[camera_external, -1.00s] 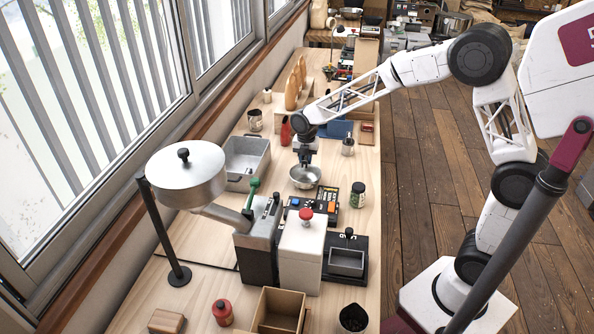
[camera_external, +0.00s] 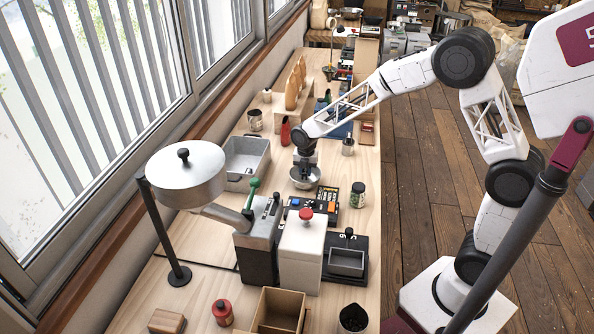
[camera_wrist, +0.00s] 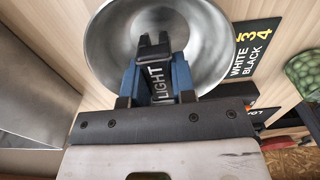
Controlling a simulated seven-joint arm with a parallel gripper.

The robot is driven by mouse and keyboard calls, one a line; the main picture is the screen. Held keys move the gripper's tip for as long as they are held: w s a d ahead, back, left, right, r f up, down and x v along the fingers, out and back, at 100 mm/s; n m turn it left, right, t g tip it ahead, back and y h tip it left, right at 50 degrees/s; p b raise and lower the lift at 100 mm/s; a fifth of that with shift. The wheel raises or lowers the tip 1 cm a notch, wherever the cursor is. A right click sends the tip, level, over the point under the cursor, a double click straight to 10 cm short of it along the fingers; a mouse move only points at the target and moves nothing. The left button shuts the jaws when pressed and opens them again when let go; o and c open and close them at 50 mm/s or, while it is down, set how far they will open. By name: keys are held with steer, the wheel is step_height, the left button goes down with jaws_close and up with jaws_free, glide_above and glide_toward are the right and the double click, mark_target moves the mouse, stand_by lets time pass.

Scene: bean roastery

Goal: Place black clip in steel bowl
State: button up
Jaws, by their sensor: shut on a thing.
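The steel bowl (camera_external: 305,178) stands on the wooden bench, and its round inside fills the top of the wrist view (camera_wrist: 205,40). My gripper (camera_external: 305,163) is right above the bowl, pointing down. In the wrist view my gripper (camera_wrist: 152,75) is shut on the black clip (camera_wrist: 155,82), which has "LIGHT" in white letters on it. The clip's far end shows against the bowl's inside. I cannot tell whether the clip touches the bowl.
A grey metal tray (camera_external: 246,158) stands to the left of the bowl. A black board with coloured blocks (camera_external: 325,200) and a green jar (camera_external: 358,194) are to the right and nearer. A red bottle (camera_external: 285,131) stands behind.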

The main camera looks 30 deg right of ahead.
mark_target(306, 170)
steer(key=shift+f, duration=0.1)
steer(key=shift+f, duration=1.8)
steer(key=shift+f, duration=0.1)
steer(key=o, duration=0.9)
step_height(306, 170, up, 12)
steer(key=shift+r, duration=0.1)
